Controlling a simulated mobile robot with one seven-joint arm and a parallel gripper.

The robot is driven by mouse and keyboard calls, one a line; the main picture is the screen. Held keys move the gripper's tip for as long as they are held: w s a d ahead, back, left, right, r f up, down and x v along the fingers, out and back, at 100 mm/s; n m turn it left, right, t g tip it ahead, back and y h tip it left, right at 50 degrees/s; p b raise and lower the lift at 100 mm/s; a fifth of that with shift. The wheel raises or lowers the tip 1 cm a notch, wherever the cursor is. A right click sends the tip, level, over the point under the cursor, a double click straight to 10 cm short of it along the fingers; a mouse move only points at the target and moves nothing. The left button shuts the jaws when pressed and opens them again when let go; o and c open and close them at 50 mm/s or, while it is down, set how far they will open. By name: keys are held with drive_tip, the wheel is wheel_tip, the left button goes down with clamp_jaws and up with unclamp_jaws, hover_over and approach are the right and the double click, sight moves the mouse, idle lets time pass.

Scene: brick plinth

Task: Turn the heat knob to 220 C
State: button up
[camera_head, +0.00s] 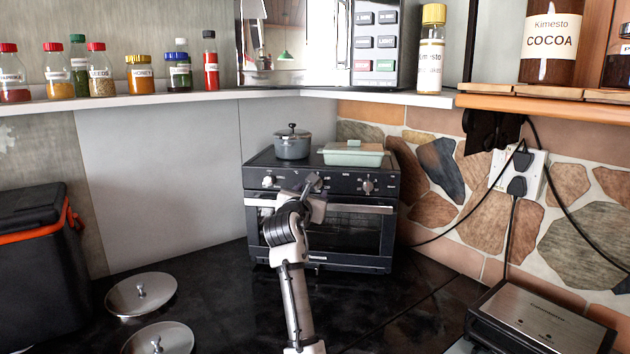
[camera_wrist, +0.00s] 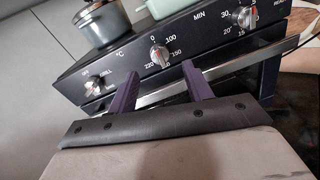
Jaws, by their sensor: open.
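The heat knob (camera_wrist: 160,55) is the middle silver knob on the black oven (camera_head: 345,228), with °C, 0, 100, 150 and 220 printed around it. Its exact setting is too small to tell. My gripper (camera_head: 314,184) is in front of the oven's control panel and hides the middle knob in the head view. In the wrist view my gripper (camera_wrist: 159,70) is open, with a purple finger low on each side of the heat knob. The knob shows in the gap, just beyond the fingertips, and nothing is held.
The grill knob (camera_wrist: 93,87) and the minutes knob (camera_wrist: 243,17) flank the heat knob. The oven door handle (camera_head: 345,208) runs below. A grey pot (camera_head: 291,146) and a green dish (camera_head: 352,154) stand on top. Pot lids (camera_head: 141,294) lie on the dark counter at left.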

drive_tip(key=shift+p+x, duration=0.85)
drive_tip(key=shift+x, duration=2.05)
drive_tip(key=shift+c, duration=0.4)
drive_tip(key=c, duration=0.9)
